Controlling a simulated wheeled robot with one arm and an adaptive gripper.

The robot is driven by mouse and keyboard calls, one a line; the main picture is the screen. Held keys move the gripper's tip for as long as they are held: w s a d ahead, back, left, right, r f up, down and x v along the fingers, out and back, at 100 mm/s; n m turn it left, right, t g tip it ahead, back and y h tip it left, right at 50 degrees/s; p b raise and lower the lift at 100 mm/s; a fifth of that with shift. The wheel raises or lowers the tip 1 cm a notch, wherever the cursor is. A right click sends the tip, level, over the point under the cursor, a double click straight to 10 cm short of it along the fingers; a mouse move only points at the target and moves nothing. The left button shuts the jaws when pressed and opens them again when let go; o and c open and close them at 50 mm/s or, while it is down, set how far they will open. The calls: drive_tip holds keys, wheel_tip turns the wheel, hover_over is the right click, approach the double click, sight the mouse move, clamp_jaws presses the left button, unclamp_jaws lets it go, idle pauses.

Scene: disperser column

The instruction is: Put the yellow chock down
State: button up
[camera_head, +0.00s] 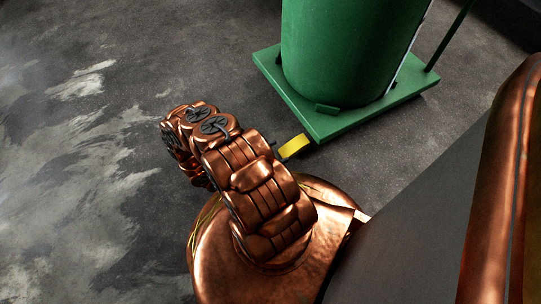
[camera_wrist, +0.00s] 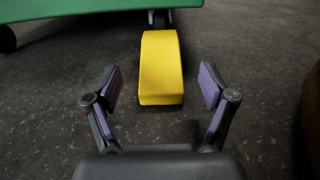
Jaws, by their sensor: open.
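The yellow chock (camera_wrist: 161,72) lies on the dark floor in the wrist view, just ahead of my gripper (camera_wrist: 162,88). Its far end reaches the dark wheel under the green platform's edge; whether it touches the wheel is not clear. My gripper is open, with one purple-padded finger on each side of the chock's near end and a gap on both sides. In the head view the chock (camera_head: 294,146) shows beside the near corner of the green platform (camera_head: 327,127). My gripper is hidden behind my copper-coloured arm there.
A large green cylinder (camera_head: 345,50) stands on the green platform, with a dark post (camera_head: 452,32) at its right. Another dark wheel (camera_wrist: 7,39) shows at the left in the wrist view. The grey floor (camera_head: 80,140) to the left is clear.

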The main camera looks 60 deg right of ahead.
drive_tip(key=shift+v, duration=1.85)
drive_tip(key=w+a+r+m+g+y, duration=0.1)
drive_tip(key=w+a+r+m+y, duration=0.15)
drive_tip(key=r, duration=0.65)
drive_tip(key=w+a+r+m+y, duration=0.2)
drive_tip(key=r+m, duration=0.2)
drive_tip(key=r, duration=0.5)
drive_tip(key=w+a+r+m+g+y, duration=0.1)
drive_tip(key=w+a+r+m+y, duration=0.15)
drive_tip(key=r, duration=0.65)
drive_tip(key=s+a+r+m+t+y, duration=0.1)
drive_tip(key=s+a+r+t+y, duration=0.3)
drive_tip(key=a+r, duration=0.4)
drive_tip(key=s+a+r+m+t+y, duration=0.2)
drive_tip(key=s+a+r+t+y, duration=0.2)
drive_tip(key=a+r, duration=0.5)
drive_tip(key=s+a, duration=0.2)
drive_tip(key=a, duration=0.5)
drive_tip(key=shift+s+a+r+y, duration=0.3)
drive_tip(key=shift+s, duration=0.1)
drive_tip(key=shift+r, duration=0.15)
